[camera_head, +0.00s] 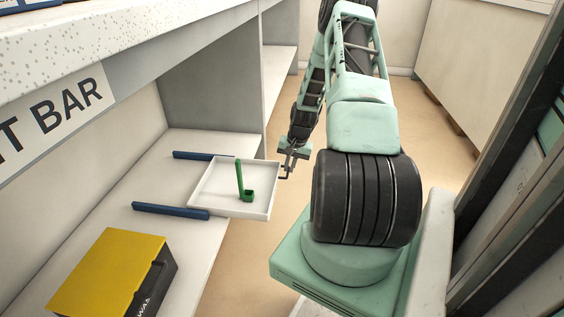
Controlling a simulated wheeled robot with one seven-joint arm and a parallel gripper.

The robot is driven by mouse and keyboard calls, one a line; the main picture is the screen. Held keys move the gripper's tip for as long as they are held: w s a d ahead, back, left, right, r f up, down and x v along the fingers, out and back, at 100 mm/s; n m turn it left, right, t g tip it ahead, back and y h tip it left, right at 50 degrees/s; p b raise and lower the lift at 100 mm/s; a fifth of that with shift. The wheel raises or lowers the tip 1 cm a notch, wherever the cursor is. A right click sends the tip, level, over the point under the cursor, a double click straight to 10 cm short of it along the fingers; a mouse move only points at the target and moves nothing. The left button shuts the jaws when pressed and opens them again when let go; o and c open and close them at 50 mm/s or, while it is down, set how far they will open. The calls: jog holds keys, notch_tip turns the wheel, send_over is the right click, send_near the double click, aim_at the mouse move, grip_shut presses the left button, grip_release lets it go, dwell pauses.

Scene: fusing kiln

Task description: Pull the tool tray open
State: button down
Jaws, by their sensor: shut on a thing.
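The tool tray (215,209) is a shallow white tray on the lower shelf at the left. It sticks out past the shelf's front edge, between two dark blue rails (172,211). My gripper (286,172) is at the tray's right-hand front side, shut on what looks like a small dark handle there. The exact contact is small and hard to make out.
A black box with a yellow lid (108,272) sits on the shelf (190,283) nearer to me. A speckled white counter (95,48) overhangs the shelf. The tan floor (240,265) is bare beside the tray. A dark frame (510,170) stands at the right.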

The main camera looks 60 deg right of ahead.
jog(key=shift+s+d, duration=0.15)
jog(key=shift+s, duration=0.15)
jog(key=c, duration=1.5)
grip_release()
jog(key=shift+r, duration=0.1)
jog(key=s+r+p, duration=0.1)
jog(key=r+p, duration=0.1)
jog(key=r, duration=0.3)
jog(key=s+d+r+p, duration=0.1)
jog(key=r+p, duration=0.1)
jog(key=r, duration=0.4)
jog(key=s+r+p, duration=0.1)
jog(key=r+p, duration=0.1)
jog(key=r, duration=0.4)
jog(key=shift+d+p, duration=0.15)
jog(key=shift+p, duration=0.25)
jog(key=shift+s+f, duration=0.1)
jog(key=shift+s, duration=0.05)
